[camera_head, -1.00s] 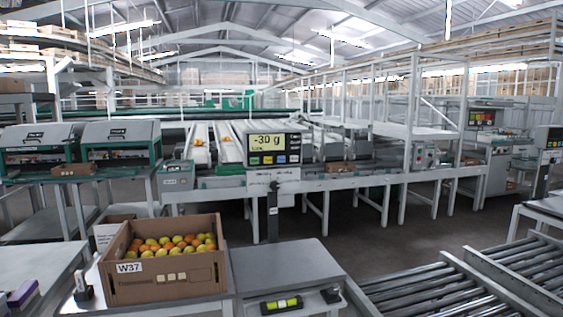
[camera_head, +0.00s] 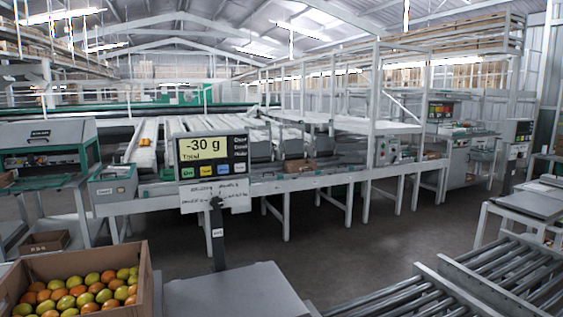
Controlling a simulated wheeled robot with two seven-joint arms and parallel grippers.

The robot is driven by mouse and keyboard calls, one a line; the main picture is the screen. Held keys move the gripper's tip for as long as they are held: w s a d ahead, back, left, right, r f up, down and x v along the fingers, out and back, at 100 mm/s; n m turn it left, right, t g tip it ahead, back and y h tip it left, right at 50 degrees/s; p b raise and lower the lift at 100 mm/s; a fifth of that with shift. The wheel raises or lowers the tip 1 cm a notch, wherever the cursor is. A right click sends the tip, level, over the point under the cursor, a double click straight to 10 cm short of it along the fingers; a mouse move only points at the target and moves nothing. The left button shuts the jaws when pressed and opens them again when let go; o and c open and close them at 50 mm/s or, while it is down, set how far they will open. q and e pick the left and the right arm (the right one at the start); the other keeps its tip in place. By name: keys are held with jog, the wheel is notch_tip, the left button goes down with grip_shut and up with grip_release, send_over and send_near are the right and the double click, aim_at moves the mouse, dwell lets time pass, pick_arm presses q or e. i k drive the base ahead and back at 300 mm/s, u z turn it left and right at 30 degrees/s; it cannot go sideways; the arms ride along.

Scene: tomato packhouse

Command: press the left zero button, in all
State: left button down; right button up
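A scale display (camera_head: 203,148) stands on a dark post left of the middle and reads -30 g, with "Total" below. A row of coloured buttons runs along its lower edge: a green button (camera_head: 187,172), a yellow one, a blue one and a white one. Their lettering is too small to read surely, so I cannot tell which is the zero button. A grey scale platform (camera_head: 235,292) lies in front of the post, with nothing seen on it. Neither of my grippers is in view.
A cardboard box (camera_head: 146,281) of red, orange and yellow-green tomatoes stands at the lower left. Roller conveyors (camera_head: 495,285) fill the lower right. A second display (camera_head: 518,132) stands at the far right. Grey floor (camera_head: 330,245) is open between the platform and the sorting line.

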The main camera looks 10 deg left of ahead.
aim_at(222, 169)
jog(key=u, duration=0.15)
jog(key=i, duration=1.65)
jog(key=u, duration=0.6)
